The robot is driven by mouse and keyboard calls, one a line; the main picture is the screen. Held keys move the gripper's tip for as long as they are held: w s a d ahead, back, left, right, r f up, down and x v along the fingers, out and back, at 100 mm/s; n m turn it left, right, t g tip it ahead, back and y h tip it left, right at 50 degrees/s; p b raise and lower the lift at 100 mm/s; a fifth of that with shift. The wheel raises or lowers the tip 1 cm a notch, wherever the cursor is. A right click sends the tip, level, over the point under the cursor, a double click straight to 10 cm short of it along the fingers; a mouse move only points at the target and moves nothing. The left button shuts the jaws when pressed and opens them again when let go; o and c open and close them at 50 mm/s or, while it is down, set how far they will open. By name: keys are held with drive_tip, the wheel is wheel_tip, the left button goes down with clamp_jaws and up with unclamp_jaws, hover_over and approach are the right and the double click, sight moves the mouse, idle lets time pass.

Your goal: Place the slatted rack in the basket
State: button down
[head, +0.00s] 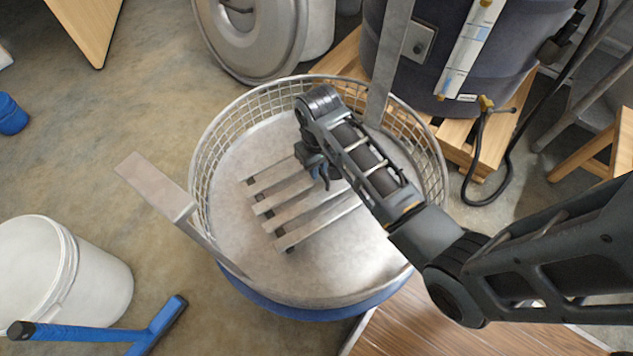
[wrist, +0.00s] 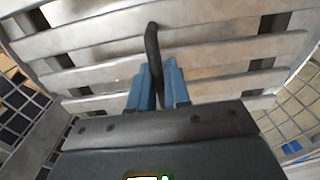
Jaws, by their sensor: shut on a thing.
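The slatted rack (head: 296,206), pale grey with several parallel bars, is inside the outline of the round wire basket (head: 203,137) in the head view. I cannot tell whether it rests on the basket's floor or hangs just above it. My gripper (head: 322,176) is over the rack's upper right part, pointing down. In the wrist view its blue fingers (wrist: 158,85) are closed around a dark upright handle at the middle of the rack (wrist: 95,77). Basket mesh (wrist: 290,122) shows beyond the rack. My arm hides part of the basket's right side.
A flat metal bar (head: 155,187) rises at the basket's left, and another (head: 391,60) at the back. A dark drum (head: 470,50) stands on a wooden pallet behind. A white bucket (head: 85,275) and a blue-handled tool (head: 110,333) are at lower left.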

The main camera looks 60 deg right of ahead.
drive_tip(key=shift+f+b, duration=0.85)
drive_tip(key=shift+f, duration=1.75)
drive_tip(key=shift+f, duration=0.1)
drive_tip(key=c, duration=1.1)
unclamp_jaws()
wheel_tip(320, 180, up, 12)
drive_tip(key=p, duration=0.4)
